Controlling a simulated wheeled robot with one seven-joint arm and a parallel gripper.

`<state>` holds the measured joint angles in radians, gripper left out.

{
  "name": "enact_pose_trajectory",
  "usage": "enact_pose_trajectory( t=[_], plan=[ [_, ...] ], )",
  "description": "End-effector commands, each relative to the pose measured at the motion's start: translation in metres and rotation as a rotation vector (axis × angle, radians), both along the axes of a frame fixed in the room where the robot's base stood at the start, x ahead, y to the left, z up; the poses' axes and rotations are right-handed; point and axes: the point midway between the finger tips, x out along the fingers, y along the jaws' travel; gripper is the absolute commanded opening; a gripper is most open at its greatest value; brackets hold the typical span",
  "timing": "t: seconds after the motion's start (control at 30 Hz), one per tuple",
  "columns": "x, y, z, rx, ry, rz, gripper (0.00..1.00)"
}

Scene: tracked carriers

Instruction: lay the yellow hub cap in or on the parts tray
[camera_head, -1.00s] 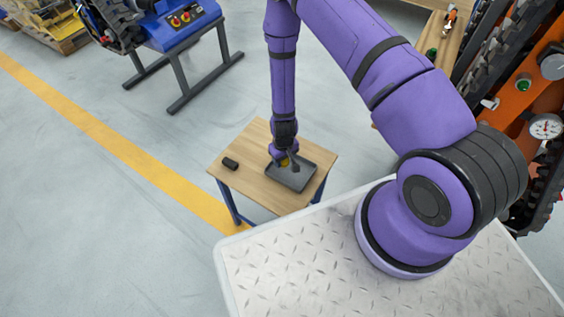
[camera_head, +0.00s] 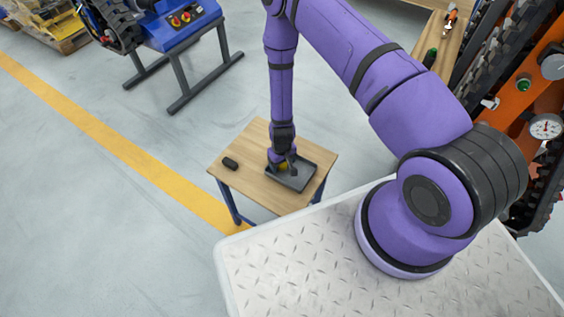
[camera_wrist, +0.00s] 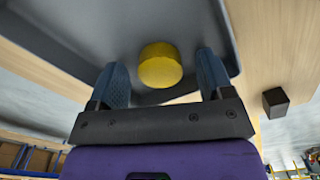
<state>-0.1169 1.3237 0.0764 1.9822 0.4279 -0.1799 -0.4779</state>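The yellow hub cap (camera_wrist: 160,66) shows as a short round disc in the wrist view, between the two blue-grey fingers of my gripper (camera_wrist: 160,62). A gap shows on each side of it, so my gripper is open around it and apart from it. The cap appears to rest in the grey parts tray (camera_wrist: 60,28), near one rim. In the head view, the tray (camera_head: 303,181) lies on a small wooden table, with my gripper (camera_head: 287,166) low over its left part. Only a bit of the yellow cap (camera_head: 283,166) shows there; my gripper hides the rest.
A small black block (camera_head: 230,163) lies on the wooden table (camera_head: 240,184), left of the tray; it also shows in the wrist view (camera_wrist: 275,101). A blue machine stand (camera_head: 185,30) stands behind on the floor.

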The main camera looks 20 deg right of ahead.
Motion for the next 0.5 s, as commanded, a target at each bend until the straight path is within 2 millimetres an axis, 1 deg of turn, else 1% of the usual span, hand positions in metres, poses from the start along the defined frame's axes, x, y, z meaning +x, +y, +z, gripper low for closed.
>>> enact_pose_trajectory(
  t=[0.17,0.27,0.37,0.5],
  plan=[
    [0.0,0.0,0.001,0.0,0.0,0.0,0.74],
    [0.0,0.0,0.004,0.0,-0.001,0.0,0.74],
    [0.001,0.0,0.014,0.0,-0.002,0.0,0.74],
    [0.001,0.0,0.037,0.0,-0.003,0.001,0.74]
  ],
)
